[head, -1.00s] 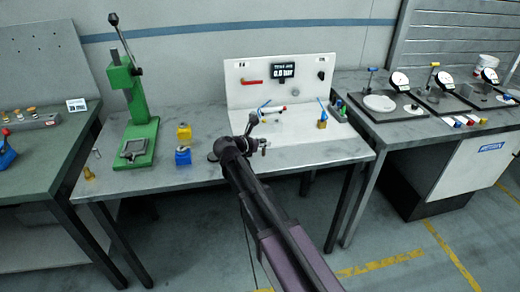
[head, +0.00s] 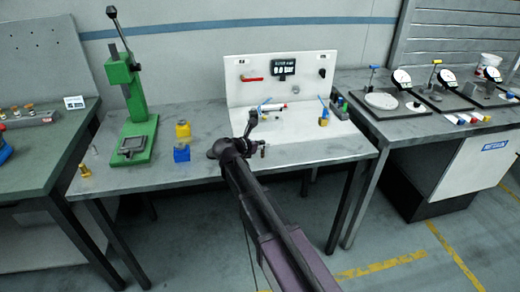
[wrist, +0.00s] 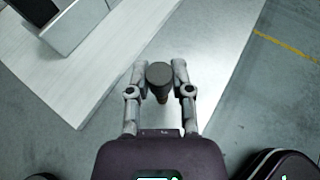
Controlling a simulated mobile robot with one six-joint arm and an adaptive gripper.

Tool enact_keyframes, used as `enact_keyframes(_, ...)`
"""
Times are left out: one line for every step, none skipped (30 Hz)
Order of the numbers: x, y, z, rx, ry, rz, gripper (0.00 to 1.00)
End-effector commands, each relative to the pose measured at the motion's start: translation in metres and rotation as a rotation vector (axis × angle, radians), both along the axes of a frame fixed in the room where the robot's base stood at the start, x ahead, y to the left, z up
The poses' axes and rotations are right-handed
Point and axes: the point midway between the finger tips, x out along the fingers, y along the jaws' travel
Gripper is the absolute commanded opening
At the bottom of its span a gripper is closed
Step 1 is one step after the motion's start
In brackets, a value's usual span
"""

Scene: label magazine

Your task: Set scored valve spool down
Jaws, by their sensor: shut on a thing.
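My gripper (wrist: 160,80) is shut on a dark, round-topped cylinder, which I take to be the valve spool (wrist: 160,73). A narrower brownish part shows below its top in the wrist view. Any scoring on it is too small to see. In the head view my gripper (head: 258,142) is over the right part of the middle grey table (head: 205,180), in front of the white test stand (head: 282,75). In the wrist view the spool is seen from above, over the pale surface near its edge. I cannot tell whether it touches anything below.
A green press (head: 138,110) stands on the left of the table. A yellow block (head: 182,130) and a blue block (head: 181,153) stand right of it. A brass piece (head: 85,170) is near the left edge. Gauges (head: 402,78) stand on the right bench. The front middle of the table is clear.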

Motion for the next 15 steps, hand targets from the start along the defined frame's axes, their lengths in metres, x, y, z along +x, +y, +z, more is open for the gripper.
enact_keyframes(0.0000, -0.0001, -0.0026, 0.000, 0.000, 0.000, 0.00)
enact_keyframes(0.0001, -0.0002, -0.0028, 0.000, 0.000, 0.000, 0.00)
enact_keyframes(0.0001, -0.0002, -0.0027, 0.000, 0.000, 0.000, 0.00)
enact_keyframes(0.0001, -0.0002, -0.0025, 0.000, 0.000, 0.000, 0.00)
enact_keyframes(0.0000, -0.0003, -0.0022, 0.000, 0.000, 0.000, 0.00)
enact_keyframes(0.0001, -0.0003, -0.0020, 0.000, 0.000, 0.000, 0.00)
enact_keyframes(0.0000, -0.0003, -0.0018, 0.000, 0.000, 0.000, 0.00)
enact_keyframes(0.0000, -0.0003, -0.0018, 0.000, 0.000, 0.000, 0.00)
enact_keyframes(0.0001, -0.0004, -0.0019, 0.000, 0.000, 0.000, 0.00)
enact_keyframes(0.0001, -0.0004, -0.0019, 0.000, 0.000, 0.000, 0.00)
enact_keyframes(0.0002, -0.0004, -0.0020, 0.000, 0.000, 0.000, 0.00)
enact_keyframes(0.0001, -0.0004, -0.0026, 0.000, 0.000, 0.000, 0.00)
enact_keyframes(0.0001, -0.0004, -0.0034, 0.000, 0.000, 0.000, 0.00)
enact_keyframes(0.0001, -0.0005, -0.0043, 0.000, 0.000, 0.000, 0.00)
enact_keyframes(0.0001, -0.0005, -0.0054, 0.000, 0.000, 0.000, 0.00)
